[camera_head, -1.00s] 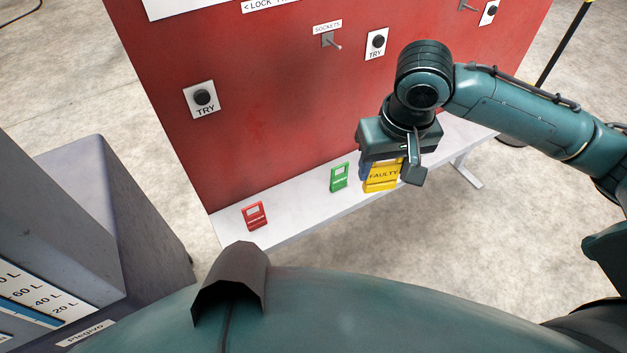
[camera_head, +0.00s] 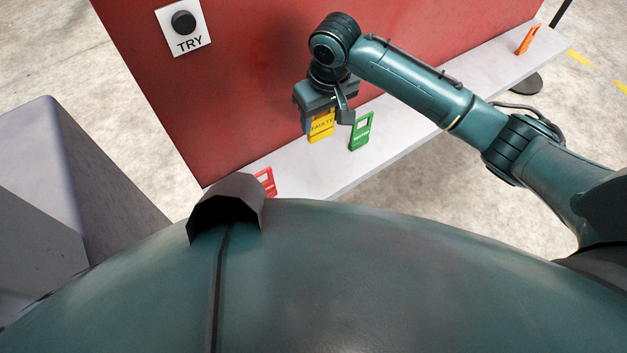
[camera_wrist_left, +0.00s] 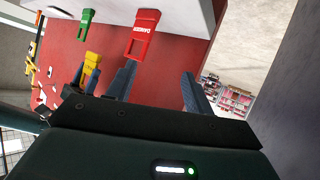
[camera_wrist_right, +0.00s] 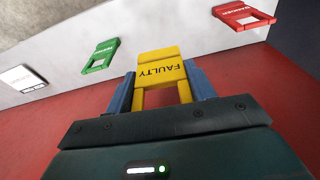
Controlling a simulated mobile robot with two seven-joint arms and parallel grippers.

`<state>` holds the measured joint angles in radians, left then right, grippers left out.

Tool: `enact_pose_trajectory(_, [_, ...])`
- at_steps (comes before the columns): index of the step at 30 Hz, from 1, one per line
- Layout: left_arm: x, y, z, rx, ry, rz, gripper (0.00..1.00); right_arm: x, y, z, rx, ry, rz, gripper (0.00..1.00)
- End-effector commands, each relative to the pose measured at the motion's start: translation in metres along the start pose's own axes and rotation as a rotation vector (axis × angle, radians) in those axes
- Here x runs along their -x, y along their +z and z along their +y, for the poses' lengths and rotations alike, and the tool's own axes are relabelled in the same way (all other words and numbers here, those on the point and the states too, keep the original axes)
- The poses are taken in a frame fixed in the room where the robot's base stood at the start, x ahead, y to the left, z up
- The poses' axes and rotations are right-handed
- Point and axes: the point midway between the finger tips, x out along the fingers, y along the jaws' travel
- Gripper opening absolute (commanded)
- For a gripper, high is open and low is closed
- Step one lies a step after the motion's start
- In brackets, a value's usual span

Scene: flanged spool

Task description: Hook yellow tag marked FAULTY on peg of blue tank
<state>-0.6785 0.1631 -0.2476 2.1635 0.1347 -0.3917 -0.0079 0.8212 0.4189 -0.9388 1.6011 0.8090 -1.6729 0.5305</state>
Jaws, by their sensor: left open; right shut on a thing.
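My right gripper (camera_head: 325,122) is shut on the yellow FAULTY tag (camera_head: 322,128), held beside the red panel over the white ledge. In the right wrist view the tag (camera_wrist_right: 158,68) sits between the two blue fingers, its lettering upside down. My left gripper (camera_wrist_left: 159,72) shows only in its own wrist view, open and empty, with a red tag (camera_wrist_left: 142,35) beyond its fingers. The yellow tag also shows there (camera_wrist_left: 90,65), farther off. I cannot make out a blue tank or its peg in any current view.
A green tag (camera_head: 361,132) and a red tag (camera_head: 265,181) stand on the white ledge (camera_head: 400,150), either side of the yellow tag. An orange tag (camera_head: 528,40) stands at its far end. A grey block (camera_head: 45,190) is at left, with open floor between it and the panel.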

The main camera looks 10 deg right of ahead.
Motion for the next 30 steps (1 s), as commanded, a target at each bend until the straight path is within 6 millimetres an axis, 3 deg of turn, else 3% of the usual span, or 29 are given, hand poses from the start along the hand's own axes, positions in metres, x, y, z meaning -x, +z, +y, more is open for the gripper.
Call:
enact_pose_trajectory(1, [-0.004, 0.007, 0.000, 0.005, 0.005, 0.007, 0.52, -0.018, 0.000, -0.005, 0.017, -0.006, -0.001, 0.29])
enact_pose_trajectory(3, [-0.004, 0.007, 0.001, 0.010, 0.010, 0.014, 0.52, -0.027, -0.001, -0.009, 0.036, -0.008, 0.001, 0.29])
enact_pose_trajectory(17, [-0.003, 0.005, 0.002, 0.014, 0.014, 0.021, 0.52, -0.037, -0.002, -0.012, 0.055, -0.008, 0.001, 0.29])
enact_pose_trajectory(24, [-0.004, 0.007, 0.000, 0.008, 0.009, 0.037, 0.52, -0.074, 0.004, -0.012, 0.054, -0.008, -0.001, 0.29])
enact_pose_trajectory(30, [-0.001, 0.009, 0.000, 0.008, 0.006, 0.044, 0.52, -0.095, 0.007, -0.012, 0.054, -0.008, 0.000, 0.29])
